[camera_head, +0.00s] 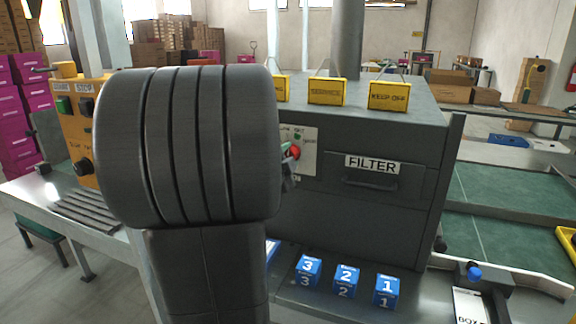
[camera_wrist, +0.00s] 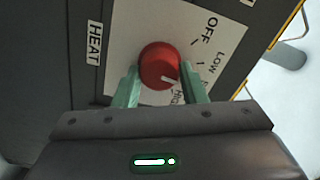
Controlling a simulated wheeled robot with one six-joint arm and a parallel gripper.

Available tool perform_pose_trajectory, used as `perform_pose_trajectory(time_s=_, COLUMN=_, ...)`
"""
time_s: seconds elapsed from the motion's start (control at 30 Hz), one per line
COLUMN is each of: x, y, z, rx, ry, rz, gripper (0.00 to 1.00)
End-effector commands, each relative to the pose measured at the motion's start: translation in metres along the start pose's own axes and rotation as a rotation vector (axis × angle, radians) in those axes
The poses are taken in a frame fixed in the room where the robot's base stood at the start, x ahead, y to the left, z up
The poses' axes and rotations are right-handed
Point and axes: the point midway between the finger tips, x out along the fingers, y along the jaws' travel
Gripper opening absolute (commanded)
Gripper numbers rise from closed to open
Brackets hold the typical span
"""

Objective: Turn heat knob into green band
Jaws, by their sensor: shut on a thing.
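The heat knob (camera_wrist: 159,64) is round and red with a white pointer line, on a white dial plate (camera_wrist: 205,22) beside a HEAT label. In the wrist view its pointer is directed down and slightly right, toward lettering that is partly hidden. My gripper (camera_wrist: 158,82) has its two pale green fingers shut on the knob from either side. In the head view the red knob (camera_head: 294,151) shows just right of my dark arm, on the front of the grey machine.
The grey machine (camera_head: 400,222) has a FILTER drawer (camera_head: 371,176) right of the knob and yellow signs (camera_head: 327,91) on top. Blue numbered blocks (camera_head: 346,280) stand on the ledge below. An orange control box (camera_head: 82,140) is at left. My arm hides much of the machine's left side.

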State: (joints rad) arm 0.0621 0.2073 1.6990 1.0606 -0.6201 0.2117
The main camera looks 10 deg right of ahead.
Motion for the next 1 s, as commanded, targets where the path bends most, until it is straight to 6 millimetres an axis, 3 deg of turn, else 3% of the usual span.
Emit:
perform_pose_trajectory(time_s=0.4, x=0.0001, y=0.0017, z=0.0003, rx=0.191, ry=0.0, rz=0.0, gripper=0.15)
perform_pose_trajectory(time_s=0.97, x=0.0, y=0.0009, z=0.0, rx=0.217, ry=0.0, rz=0.0, gripper=0.15)
perform_pose_trajectory(time_s=1.0, x=0.0001, y=0.0009, z=0.0, rx=0.217, ry=0.0, rz=0.0, gripper=0.44)
